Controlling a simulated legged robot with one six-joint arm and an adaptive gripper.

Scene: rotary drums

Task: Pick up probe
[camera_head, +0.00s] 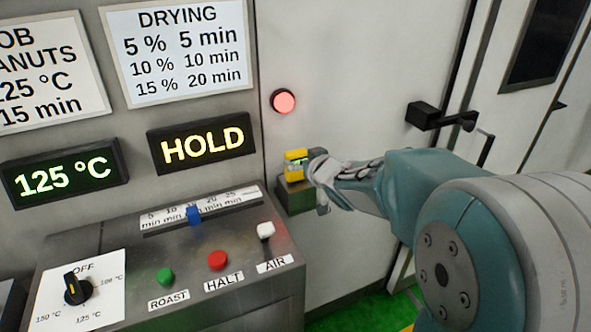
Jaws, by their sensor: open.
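The fingers partly cover the device's right side. I cannot tell whether they touch it.
A control console (190,262) with a green button, red button, white switch and blue slider stands at lower left. A lit red lamp (283,101) is above the device. A black door handle (440,117) sticks out at right. HOLD (203,143) and 125 °C displays are lit.

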